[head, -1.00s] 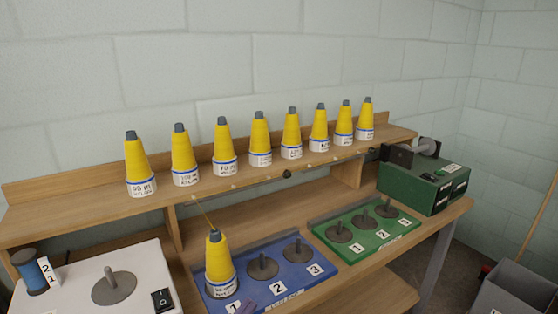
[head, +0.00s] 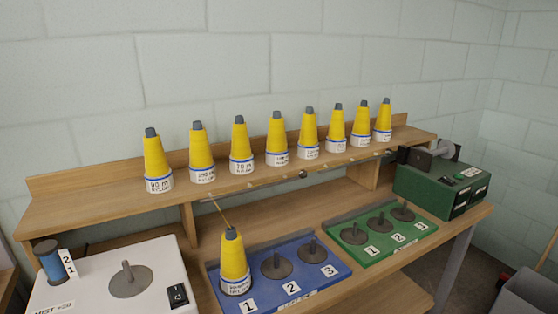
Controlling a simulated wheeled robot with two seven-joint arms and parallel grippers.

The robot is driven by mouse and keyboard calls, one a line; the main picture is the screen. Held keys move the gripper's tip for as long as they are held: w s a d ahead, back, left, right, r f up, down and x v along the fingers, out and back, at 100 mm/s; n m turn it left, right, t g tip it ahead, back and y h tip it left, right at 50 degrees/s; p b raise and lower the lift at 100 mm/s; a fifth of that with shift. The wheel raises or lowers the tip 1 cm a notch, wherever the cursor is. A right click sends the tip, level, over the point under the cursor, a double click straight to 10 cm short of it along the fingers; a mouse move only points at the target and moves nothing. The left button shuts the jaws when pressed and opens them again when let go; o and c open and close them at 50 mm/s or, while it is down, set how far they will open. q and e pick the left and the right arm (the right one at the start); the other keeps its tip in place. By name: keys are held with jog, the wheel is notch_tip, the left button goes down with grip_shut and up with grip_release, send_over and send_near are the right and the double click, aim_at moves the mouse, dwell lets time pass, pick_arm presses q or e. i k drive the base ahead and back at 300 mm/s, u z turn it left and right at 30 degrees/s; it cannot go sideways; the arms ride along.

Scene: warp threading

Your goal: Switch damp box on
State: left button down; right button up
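The damp box is most likely the white box (head: 90,293) at the lower left. It has a grey disc with an upright peg (head: 130,279) on top and a black rocker switch (head: 178,294) near its right edge. Which side of the switch is pressed in is too small to tell. A blue spool (head: 50,262) stands at its back left corner beside a white tag marked 2 and 1 (head: 68,264). Neither of my grippers shows in the head view.
A blue board (head: 316,284) holds a yellow cone (head: 234,262) at position 1, with bare discs at 2 and 3. A green board (head: 390,246) has empty discs. Several yellow cones stand on the shelf (head: 95,202). A green machine (head: 436,197) sits right.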

aim_at(177, 293)
jog(key=k, duration=0.5)
jog(key=z, duration=1.8)
jog(key=i, duration=1.2)
jog(key=u, duration=2.4)
